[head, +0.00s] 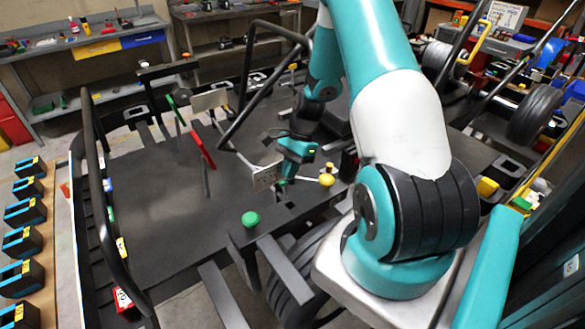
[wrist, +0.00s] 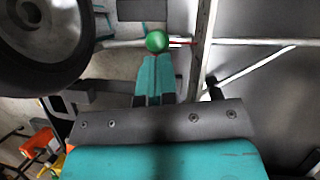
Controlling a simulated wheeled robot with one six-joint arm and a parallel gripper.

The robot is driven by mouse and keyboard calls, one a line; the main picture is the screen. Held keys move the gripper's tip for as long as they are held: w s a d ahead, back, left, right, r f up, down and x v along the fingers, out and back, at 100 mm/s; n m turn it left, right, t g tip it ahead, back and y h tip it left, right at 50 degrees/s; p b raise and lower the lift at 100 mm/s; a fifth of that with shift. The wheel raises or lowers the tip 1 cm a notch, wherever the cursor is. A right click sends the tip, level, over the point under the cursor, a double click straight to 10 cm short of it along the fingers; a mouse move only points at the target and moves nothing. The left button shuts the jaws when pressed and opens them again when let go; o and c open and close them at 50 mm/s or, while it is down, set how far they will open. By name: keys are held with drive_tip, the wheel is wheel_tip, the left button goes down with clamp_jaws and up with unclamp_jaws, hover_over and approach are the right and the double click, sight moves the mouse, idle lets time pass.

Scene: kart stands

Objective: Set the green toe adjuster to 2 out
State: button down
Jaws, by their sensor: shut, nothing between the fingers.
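A round green knob (head: 250,218) shows at the front edge of the dark kart deck in the head view. A green knob (wrist: 157,41) also shows in the wrist view, just past my fingertips and in line with a pale rod. My gripper (head: 283,181) is low over the deck, behind and right of the knob in the head view. Its teal fingers are together and empty in the wrist view (wrist: 155,60). I cannot tell whether the fingertips touch the knob. A small pale plate (head: 267,177) stands beside my gripper; its markings are too small to read.
A yellow knob (head: 327,180) is close right of my gripper. A black tyre (wrist: 38,45) fills the wrist view's upper left. A red upright lever (head: 202,149) and dark bent bars rise from the deck (head: 150,205). The left deck is mostly clear.

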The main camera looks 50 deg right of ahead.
drive_tip(key=a+h, duration=0.2)
drive_tip(key=a, duration=0.1)
drive_tip(key=shift+w+g+h, duration=0.3)
drive_tip(key=shift+w+g, duration=0.05)
drive_tip(key=shift+g, duration=0.05)
drive_tip(key=shift+w+a+f, duration=0.1)
drive_tip(key=shift+w+a, duration=0.05)
drive_tip(key=shift+a, duration=0.35)
drive_tip(key=d+b+v, duration=0.1)
drive_tip(key=v, duration=1.2)
drive_tip(key=shift+d, duration=0.3)
